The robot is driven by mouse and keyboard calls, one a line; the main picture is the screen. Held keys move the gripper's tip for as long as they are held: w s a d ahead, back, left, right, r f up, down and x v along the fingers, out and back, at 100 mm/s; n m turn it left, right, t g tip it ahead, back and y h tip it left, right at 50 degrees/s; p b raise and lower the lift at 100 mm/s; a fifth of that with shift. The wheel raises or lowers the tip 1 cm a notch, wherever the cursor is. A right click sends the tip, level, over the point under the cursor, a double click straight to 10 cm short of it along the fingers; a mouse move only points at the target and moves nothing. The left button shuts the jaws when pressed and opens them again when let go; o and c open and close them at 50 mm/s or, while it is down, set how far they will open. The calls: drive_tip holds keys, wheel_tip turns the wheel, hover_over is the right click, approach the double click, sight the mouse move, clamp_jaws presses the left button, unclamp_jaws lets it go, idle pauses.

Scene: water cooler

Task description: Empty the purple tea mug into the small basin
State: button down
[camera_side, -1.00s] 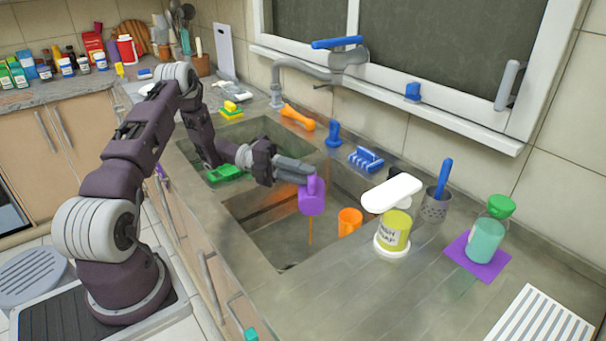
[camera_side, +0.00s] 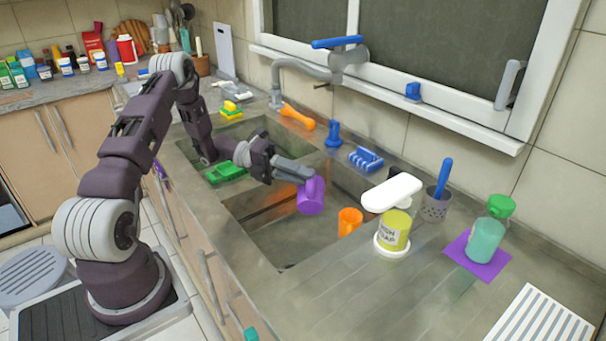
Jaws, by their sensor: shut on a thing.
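No stream of liquid shows below the mug now. The inside of the mug is hidden, so I cannot tell whether liquid is left in it. A second basin (camera_side: 252,131) lies behind and to the left, with a green item (camera_side: 225,172) in it.
An orange cup (camera_side: 349,221) stands close to the right of the mug. A yellow soap tub (camera_side: 394,232), a white-topped object (camera_side: 392,192) and a utensil holder (camera_side: 435,205) stand farther right. The faucet (camera_side: 300,68) is behind.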

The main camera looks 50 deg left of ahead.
sight(303, 209)
drive_tip(key=shift+s+d+r+m+g, duration=0.15)
drive_tip(key=shift+s+d+m+g, duration=0.2)
drive_tip(key=shift+m, duration=0.35)
drive_tip(key=shift+s+d+m+y, duration=0.4)
drive_tip(key=shift+s+m+y, duration=0.2)
drive_tip(key=shift+m, duration=0.4)
drive_tip(key=shift+s+d+f+m+y, duration=0.4)
drive_tip(key=shift+f+m+y, duration=0.1)
drive_tip(key=shift+m, duration=0.45)
drive_tip(key=shift+s+d+f+m+y, duration=0.35)
drive_tip(key=shift+f+m+y, duration=0.15)
drive_tip(key=shift+m, duration=0.45)
drive_tip(key=shift+d+f+m+t+y, duration=0.1)
drive_tip(key=shift+f+m+t+y, duration=0.45)
drive_tip(key=shift+f+m, duration=0.25)
drive_tip(key=shift+f+m+t+y, duration=0.25)
drive_tip(key=shift+f+m+t, duration=0.15)
drive_tip(key=shift+f+m, duration=0.45)
drive_tip(key=shift+w+d+f+t+y, duration=0.15)
drive_tip(key=shift+f+t+y, duration=0.15)
drive_tip(key=shift+f+y, duration=0.2)
drive_tip(key=shift+w+f+t+y, duration=0.25)
drive_tip(key=shift+t+y, duration=0.15)
drive_tip(key=shift+y, duration=0.1)
drive_tip(key=shift+d+r, duration=0.1)
